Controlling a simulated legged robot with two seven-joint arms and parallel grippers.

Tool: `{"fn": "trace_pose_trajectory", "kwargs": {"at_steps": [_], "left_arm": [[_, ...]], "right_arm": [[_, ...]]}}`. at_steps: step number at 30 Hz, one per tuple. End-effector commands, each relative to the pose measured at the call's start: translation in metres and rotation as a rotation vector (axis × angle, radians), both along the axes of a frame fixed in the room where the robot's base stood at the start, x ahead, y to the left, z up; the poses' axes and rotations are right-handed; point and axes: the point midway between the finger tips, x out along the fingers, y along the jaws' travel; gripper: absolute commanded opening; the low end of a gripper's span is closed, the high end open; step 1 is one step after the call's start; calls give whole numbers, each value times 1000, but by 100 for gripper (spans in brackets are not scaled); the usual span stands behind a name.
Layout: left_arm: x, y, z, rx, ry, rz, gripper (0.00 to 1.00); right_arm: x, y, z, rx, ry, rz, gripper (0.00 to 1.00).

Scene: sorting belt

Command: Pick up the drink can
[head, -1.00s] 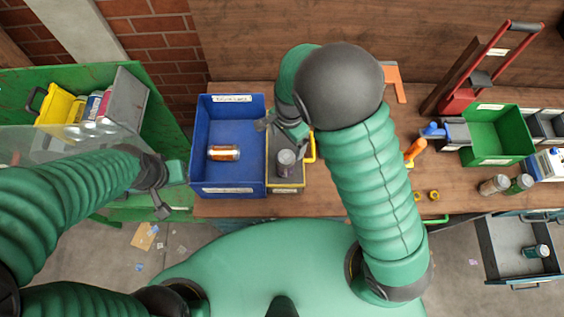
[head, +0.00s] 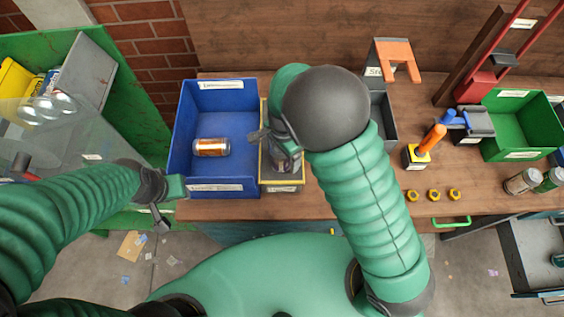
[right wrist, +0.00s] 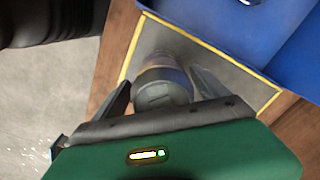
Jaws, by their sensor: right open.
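In the head view my right gripper (head: 276,146) covers part of the can. I cannot tell whether the fingers touch it. An orange can (head: 211,147) lies on its side in the blue bin (head: 222,86) to the left. My left gripper (head: 163,207) is at the lower left, away from both cans; its finger gap is unclear.
The blue bin's wall stands close beside the yellow-edged bin. A grey tray (head: 378,120) is partly behind my right arm.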

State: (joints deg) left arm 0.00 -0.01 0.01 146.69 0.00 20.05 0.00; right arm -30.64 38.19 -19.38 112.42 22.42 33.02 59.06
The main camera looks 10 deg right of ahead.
Motion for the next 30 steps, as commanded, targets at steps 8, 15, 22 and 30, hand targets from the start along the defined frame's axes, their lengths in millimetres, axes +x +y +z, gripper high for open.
{"fn": "trace_pose_trajectory", "kwargs": {"at_steps": [8, 15, 22, 30], "left_arm": [[0, 0, -8, 0, 0, 0, 36], [0, 0, -8, 0, 0, 0, 36], [0, 0, -8, 0, 0, 0, 36], [0, 0, -6, 0, 0, 0, 36]], "right_arm": [[0, 4, -6, -1, -2, 2, 83], [0, 3, -7, 0, -1, 2, 52], [0, 1, -7, 0, -1, 1, 22], [0, 2, -6, -2, 0, 1, 20]]}}
